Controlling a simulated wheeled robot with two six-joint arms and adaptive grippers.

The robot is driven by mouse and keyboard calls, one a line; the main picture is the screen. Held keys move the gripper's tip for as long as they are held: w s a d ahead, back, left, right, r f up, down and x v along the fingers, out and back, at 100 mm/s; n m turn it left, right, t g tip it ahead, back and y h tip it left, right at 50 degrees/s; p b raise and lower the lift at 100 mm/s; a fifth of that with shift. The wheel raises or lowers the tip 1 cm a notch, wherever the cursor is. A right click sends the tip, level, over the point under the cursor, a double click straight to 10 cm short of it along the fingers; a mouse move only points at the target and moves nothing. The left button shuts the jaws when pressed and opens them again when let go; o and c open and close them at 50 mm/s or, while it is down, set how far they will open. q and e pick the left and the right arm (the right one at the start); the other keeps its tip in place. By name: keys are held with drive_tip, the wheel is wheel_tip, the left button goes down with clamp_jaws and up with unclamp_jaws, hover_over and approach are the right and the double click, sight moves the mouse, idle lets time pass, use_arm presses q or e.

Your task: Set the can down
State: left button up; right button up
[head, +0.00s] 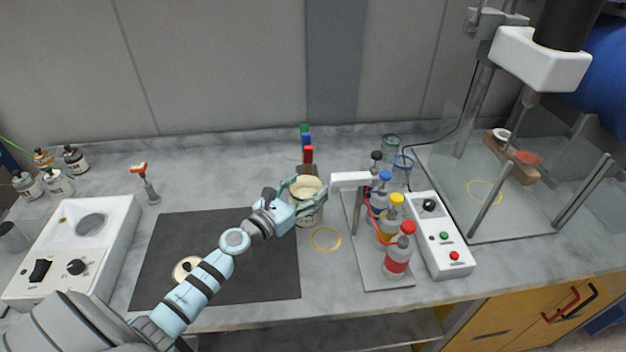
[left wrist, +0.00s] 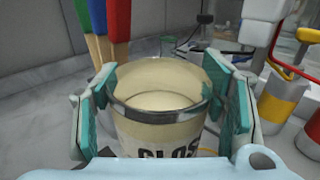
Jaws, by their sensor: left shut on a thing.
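The can (head: 308,212) is an open metal tin with a cream inside and a printed label. It stands upright near the right edge of the dark mat (head: 220,272). My left gripper (head: 303,190) is shut on the can, its fingers on either side of the rim. In the left wrist view the can (left wrist: 160,100) fills the middle between the teal fingers. I cannot tell whether its base touches the bench. A yellow ring (head: 326,239) is marked on the bench just right of and in front of the can. My right gripper is not in view.
Bottles with coloured caps (head: 398,258) stand on a grey plate right of the ring. Coloured handles (head: 307,150) stand close behind the can. A control box (head: 438,240) and a glass-plated stand (head: 480,225) are further right. A round lid (head: 186,268) lies on the mat.

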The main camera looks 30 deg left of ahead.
sight(315, 182)
use_arm(q)
drive_tip(key=w, duration=0.2)
drive_tip(key=w+f, duration=0.1)
drive_tip(key=shift+w+d, duration=0.15)
drive_tip(key=shift+w, duration=0.25)
drive_tip(key=f+b, duration=0.3)
drive_tip(key=shift+s+f+b, duration=0.25)
drive_tip(key=shift+f+b, duration=0.1)
drive_tip(key=shift+s, duration=0.2)
drive_tip(key=shift+s+r, duration=0.1)
drive_tip(key=shift+r, duration=0.15)
drive_tip(key=shift+f, duration=0.15)
drive_tip(key=o, duration=2)
drive_tip(key=shift+w, duration=0.2)
drive_tip(key=shift+c, duration=0.2)
drive_tip(key=shift+s, duration=0.1)
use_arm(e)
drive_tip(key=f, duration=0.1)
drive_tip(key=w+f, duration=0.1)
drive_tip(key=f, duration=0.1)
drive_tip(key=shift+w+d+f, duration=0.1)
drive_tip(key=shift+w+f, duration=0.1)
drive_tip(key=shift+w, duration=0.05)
use_arm(q)
drive_tip(key=shift+r, duration=0.2)
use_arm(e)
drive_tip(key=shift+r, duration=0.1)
